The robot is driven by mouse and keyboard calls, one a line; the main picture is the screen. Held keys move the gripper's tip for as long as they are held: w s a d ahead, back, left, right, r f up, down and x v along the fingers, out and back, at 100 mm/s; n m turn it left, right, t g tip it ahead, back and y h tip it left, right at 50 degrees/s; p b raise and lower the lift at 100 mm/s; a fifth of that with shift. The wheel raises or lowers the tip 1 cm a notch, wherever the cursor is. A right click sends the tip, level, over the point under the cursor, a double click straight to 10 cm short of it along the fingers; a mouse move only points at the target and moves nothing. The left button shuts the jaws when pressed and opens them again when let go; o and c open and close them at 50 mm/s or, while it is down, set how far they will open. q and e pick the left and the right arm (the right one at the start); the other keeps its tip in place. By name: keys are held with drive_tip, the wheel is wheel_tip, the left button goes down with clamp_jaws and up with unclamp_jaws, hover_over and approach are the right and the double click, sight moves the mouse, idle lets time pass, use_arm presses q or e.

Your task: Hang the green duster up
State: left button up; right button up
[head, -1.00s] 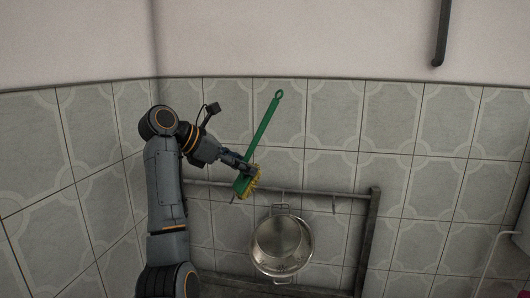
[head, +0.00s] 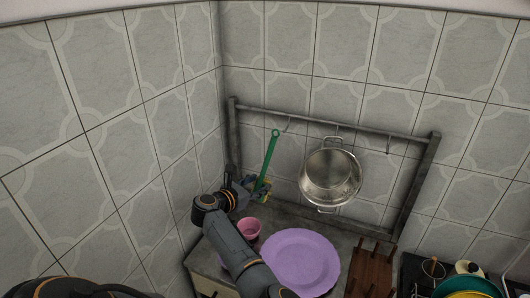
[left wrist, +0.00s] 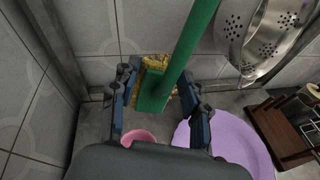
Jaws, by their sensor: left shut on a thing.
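The green duster (head: 269,160) stands nearly upright, handle up, with a ring at its top end and yellow bristles (left wrist: 154,64) at its lower end. My left gripper (head: 254,188) is shut on its green head; in the left wrist view its fingers (left wrist: 157,88) lie on both sides of the head. The ring is just left of and slightly below the leftmost hook (head: 287,125) on the rail (head: 310,119). I cannot tell whether ring and hook touch. My right gripper is not in view.
A steel colander (head: 330,178) hangs from the middle hook; the right hook (head: 388,146) is empty. Below are a pink cup (head: 249,228), a purple plate (head: 300,262) and a wooden rack (head: 371,268). The tiled corner wall (head: 165,120) is close on the left.

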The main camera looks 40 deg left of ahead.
use_arm(q)
drive_tip(key=shift+s+f+y, duration=0.15)
drive_tip(key=shift+s+f, duration=0.05)
drive_tip(key=shift+f, duration=0.45)
drive_tip(key=shift+s+f+y, duration=0.15)
drive_tip(key=shift+s+f, duration=0.05)
drive_tip(key=shift+f, duration=0.4)
drive_tip(key=shift+a+r+b+x, duration=0.2)
drive_tip(key=shift+a+b+x, duration=0.05)
drive_tip(key=shift+b+x, duration=1.05)
drive_tip(key=shift+a+r+b+x, duration=0.2)
drive_tip(key=shift+a+b+x, duration=0.05)
drive_tip(key=shift+b+x, duration=1)
drive_tip(key=shift+a+r+b+x, duration=0.25)
drive_tip(key=shift+b+x, duration=0.9)
drive_tip(key=shift+x, duration=1.1)
drive_tip(key=shift+w+f, duration=0.1)
drive_tip(key=shift+a, duration=0.1)
drive_tip(key=o, duration=1.3)
drive_tip(key=shift+f, duration=0.1)
